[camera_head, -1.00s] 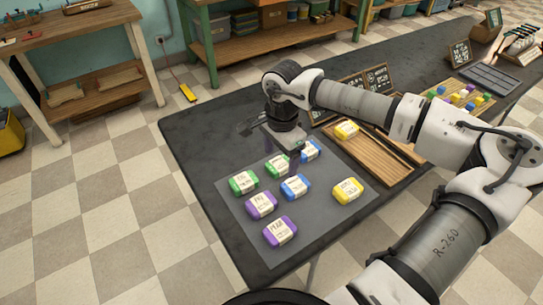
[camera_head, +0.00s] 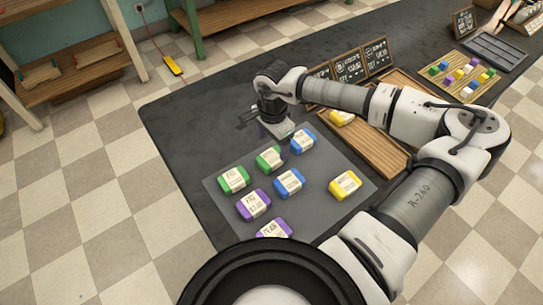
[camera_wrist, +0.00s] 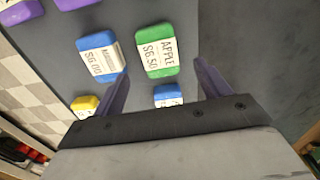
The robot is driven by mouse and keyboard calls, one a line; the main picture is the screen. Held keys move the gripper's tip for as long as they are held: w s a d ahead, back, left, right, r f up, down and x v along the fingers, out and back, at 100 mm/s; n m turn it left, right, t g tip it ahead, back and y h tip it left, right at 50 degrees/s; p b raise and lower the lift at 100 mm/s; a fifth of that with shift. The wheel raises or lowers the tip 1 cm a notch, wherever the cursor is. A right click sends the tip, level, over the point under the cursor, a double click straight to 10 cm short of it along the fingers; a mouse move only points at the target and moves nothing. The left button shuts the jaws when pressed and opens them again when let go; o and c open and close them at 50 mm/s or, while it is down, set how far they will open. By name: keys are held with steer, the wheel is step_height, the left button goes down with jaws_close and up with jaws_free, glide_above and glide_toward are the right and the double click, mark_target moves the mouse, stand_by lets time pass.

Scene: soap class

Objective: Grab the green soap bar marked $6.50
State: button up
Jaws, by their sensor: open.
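The green soap bar (camera_wrist: 157,50) reads APPLE $6.50 in the wrist view. It lies flat just beyond and between my open fingertips. By layout, it appears to be the upper green bar (camera_head: 269,158) on the grey mat (camera_head: 325,215) in the head view. My gripper (camera_wrist: 161,72) is open and empty, its jaws pointing toward this bar. In the head view my gripper (camera_head: 268,128) is over the mat's far edge, above the table. Another green bar (camera_head: 234,180) lies to the left; its label is too small to read.
A blue bar (camera_wrist: 101,55) marked $6.00 lies close left of the green one; another blue bar (camera_wrist: 168,95) is partly hidden by my gripper. A yellow bar (camera_head: 345,185) and purple bars (camera_head: 253,205) share the mat. A wooden tray (camera_head: 375,150) and price boards (camera_head: 350,66) stand beyond.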

mark_target(271, 157)
steer(key=shift+s+a+f+p, duration=0.1)
steer(key=shift+f+p, duration=0.55)
steer(key=shift+f, duration=0.85)
steer(key=shift+s+a+f+p, duration=0.1)
steer(key=shift+f+p, duration=0.55)
steer(key=shift+f, duration=0.85)
steer(key=shift+c, duration=0.2)
steer(key=c, duration=1.1)
steer(key=shift+r, duration=0.15)
